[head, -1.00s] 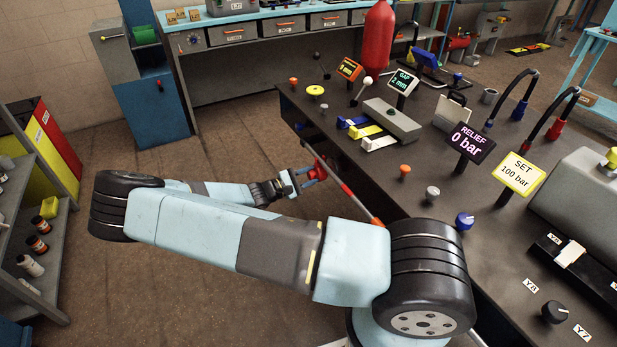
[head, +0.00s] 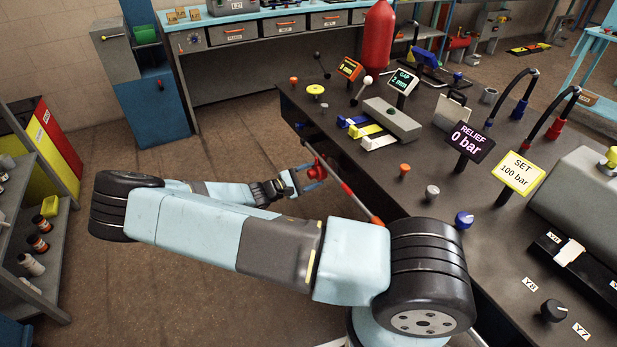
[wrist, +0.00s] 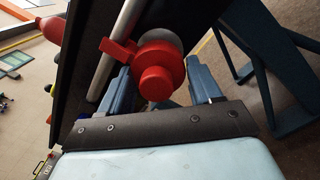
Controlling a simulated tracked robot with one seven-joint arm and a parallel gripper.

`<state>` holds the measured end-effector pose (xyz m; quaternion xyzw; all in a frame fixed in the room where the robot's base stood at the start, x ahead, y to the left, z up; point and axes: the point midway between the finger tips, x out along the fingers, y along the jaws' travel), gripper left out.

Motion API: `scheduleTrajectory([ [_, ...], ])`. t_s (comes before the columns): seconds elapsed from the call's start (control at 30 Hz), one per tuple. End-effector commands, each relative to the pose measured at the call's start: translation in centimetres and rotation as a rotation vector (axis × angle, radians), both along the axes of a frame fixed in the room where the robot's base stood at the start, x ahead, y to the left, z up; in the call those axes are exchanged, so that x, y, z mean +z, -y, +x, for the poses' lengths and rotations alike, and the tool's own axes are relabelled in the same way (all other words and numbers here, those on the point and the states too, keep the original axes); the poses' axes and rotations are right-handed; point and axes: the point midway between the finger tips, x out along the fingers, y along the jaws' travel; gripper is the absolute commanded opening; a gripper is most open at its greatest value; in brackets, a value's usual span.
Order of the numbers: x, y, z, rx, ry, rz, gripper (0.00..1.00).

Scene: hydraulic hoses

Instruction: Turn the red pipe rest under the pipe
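The red pipe rest (wrist: 160,75) shows close up in the wrist view, with a round stepped knob and a flat arm reaching left to the pipe. The grey pipe (wrist: 116,50) runs beside that arm, along the bench side. In the head view the red rest (head: 318,170) is small at the bench's left side, by the pipe (head: 362,202). My gripper (wrist: 163,88) is open, with one blue finger on each side of the red knob and gaps showing. In the head view my gripper (head: 310,178) is at the rest. The rest's far side is hidden.
The dark bench (head: 330,150) stands right of my gripper, carrying knobs, levers and displays. Open floor (head: 150,270) lies to the left. A blue stand (wrist: 262,75) is at right in the wrist view. A shelf (head: 40,250) stands at far left.

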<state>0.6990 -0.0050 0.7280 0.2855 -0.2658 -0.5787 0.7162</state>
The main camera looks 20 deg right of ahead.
Motion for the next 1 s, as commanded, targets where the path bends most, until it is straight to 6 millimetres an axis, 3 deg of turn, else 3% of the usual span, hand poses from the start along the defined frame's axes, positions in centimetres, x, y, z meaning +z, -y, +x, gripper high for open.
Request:
scheduleTrajectory([
  [0.3, 0.0, -0.1, 0.1, 0.002, 0.0, 0.001, 0.61],
  [0.47, -0.1, -1.2, 0.0, 0.004, 0.0, 0.003, 0.61],
  [1.0, -0.7, -10.9, -2.1, 0.003, -0.001, 0.003, 0.61],
])
